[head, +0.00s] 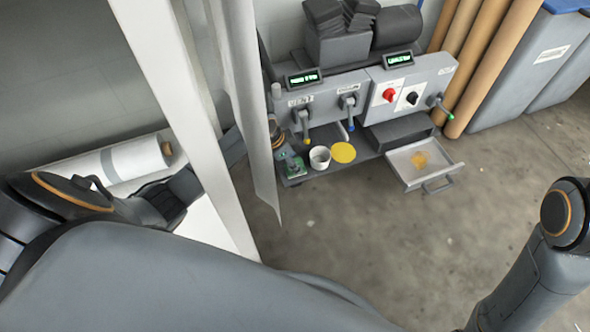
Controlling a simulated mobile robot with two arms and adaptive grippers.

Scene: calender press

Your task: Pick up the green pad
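The green pad (293,170) is a small green patch at the left front corner of the machine's grey shelf, left of a white cup. My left arm passes behind the white post and the hanging sheet. Its dark wrist with orange rings shows just right of the sheet. My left gripper (291,160) appears as a small grey shape over the pad and partly covers it. It is too small to tell whether its fingers are open or shut, or touch the pad. My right arm shows at the right edge; its gripper is out of view.
A white cup (320,157) and a yellow disc (343,152) sit right of the pad. Levers (304,122) hang above the shelf. An open drawer (424,162) juts out at right. The white post (190,110) and hanging sheet (243,100) stand close on the left. The floor in front is clear.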

